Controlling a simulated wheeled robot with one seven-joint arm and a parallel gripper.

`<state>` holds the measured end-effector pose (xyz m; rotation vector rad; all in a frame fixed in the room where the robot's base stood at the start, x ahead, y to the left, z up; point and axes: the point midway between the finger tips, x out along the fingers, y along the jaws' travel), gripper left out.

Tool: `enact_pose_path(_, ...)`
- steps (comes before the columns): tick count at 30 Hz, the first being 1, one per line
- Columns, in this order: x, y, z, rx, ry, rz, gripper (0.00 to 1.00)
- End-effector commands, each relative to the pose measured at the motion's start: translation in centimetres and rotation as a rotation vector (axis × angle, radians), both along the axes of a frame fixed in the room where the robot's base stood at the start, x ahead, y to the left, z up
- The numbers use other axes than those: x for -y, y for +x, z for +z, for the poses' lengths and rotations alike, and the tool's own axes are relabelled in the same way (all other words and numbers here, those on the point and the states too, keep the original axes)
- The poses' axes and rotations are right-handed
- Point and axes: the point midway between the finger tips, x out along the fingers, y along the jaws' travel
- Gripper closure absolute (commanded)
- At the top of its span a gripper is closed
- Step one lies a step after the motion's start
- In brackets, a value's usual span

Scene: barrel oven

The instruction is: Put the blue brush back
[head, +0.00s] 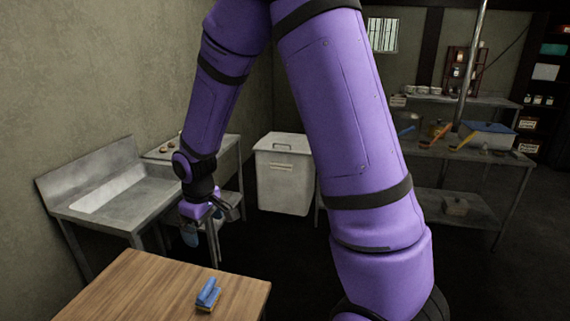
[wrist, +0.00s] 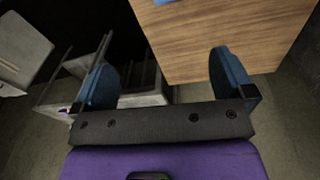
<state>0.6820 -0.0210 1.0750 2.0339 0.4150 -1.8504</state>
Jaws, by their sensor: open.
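The blue brush (head: 208,294) lies on the wooden table (head: 130,290) near its right end, with a tan bristle side below its blue back. In the wrist view a small bit of blue shows at the top edge on the wooden table (wrist: 225,40); I cannot tell for sure that it is the brush. My gripper (head: 203,236) hangs beyond the table's far edge, apart from the brush. It is open and empty, its two blue fingers wide apart in the wrist view (wrist: 165,80).
A metal sink counter (head: 100,200) stands at the left wall. A white lidded bin (head: 285,175) stands behind. At the right, a metal bench (head: 450,150) holds several tools, including a blue-handled one (head: 406,131), and a blue-lidded box (head: 488,135). Dark floor lies between.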

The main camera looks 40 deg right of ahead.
Motion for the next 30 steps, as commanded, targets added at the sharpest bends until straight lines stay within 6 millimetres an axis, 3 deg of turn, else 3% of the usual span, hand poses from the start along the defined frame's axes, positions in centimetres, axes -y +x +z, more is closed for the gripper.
enact_pose_path(3,0.7,-1.2,3.6,0.039,0.000,-0.039,0.00)
enact_pose_path(15,2.5,-6.9,13.3,0.144,0.019,-0.176,0.00)
enact_pose_path(30,4.1,-16.7,21.3,0.271,0.080,-0.335,0.00)
